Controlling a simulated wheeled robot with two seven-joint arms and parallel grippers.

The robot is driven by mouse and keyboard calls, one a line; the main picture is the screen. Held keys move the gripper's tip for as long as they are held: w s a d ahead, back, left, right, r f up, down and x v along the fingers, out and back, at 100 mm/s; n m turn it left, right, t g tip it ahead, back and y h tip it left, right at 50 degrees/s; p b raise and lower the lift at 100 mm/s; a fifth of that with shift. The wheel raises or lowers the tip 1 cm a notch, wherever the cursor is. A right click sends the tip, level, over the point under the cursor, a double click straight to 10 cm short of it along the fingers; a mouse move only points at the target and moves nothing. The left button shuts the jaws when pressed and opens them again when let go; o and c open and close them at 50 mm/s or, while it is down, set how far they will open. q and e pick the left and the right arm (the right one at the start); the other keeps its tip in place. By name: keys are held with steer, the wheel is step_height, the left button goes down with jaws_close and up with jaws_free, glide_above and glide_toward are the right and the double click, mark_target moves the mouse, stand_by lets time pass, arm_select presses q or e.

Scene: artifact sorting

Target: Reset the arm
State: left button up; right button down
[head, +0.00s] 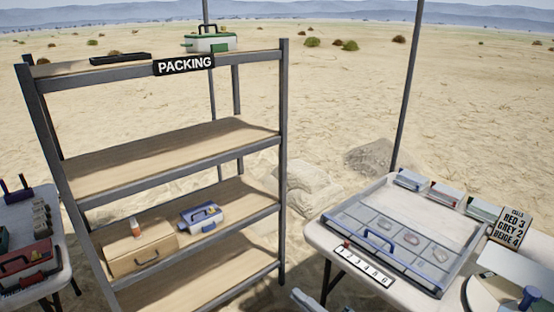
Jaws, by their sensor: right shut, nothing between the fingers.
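My right gripper (308,300) shows only in part at the bottom edge of the head view, just left of the right-hand table's front corner. It is shut and empty, apart from the shelf and the table. My left gripper is not in view. A clear-lidded case (345,213) with a blue handle lies on the right-hand table, with several small pieces under its lid.
A metal shelf rack (284,150) marked PACKING (184,65) stands at left, holding a wooden box (125,262), a blue-and-white case (201,217) and a green-and-white case (209,42). A sign (511,229) stands on the right table. A red toolbox (28,262) is at far left.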

steer(key=s+d+f+m+h, duration=0.3)
steer(key=f+m+h, duration=0.15)
steer(key=f, duration=0.45)
steer(key=s+d+f+m+h, duration=0.25)
steer(key=f+m, duration=0.25)
steer(key=f, duration=0.4)
steer(key=s+d+f+m+h, duration=0.3)
steer(key=f+m+h, duration=0.15)
steer(key=f, duration=0.45)
steer(key=s+d+f+m+g+h, duration=0.1)
steer(key=s+f+m+g, duration=0.2)
steer(key=s+f, duration=0.6)
steer(key=s+d+f+m+g+h, duration=0.1)
steer(key=s+f+m+g, duration=0.2)
steer(key=s+f, duration=0.7)
steer(key=s+m, duration=0.2)
steer(key=s, duration=0.3)
steer(key=shift+d+g, duration=0.15)
steer(key=shift+g, duration=0.15)
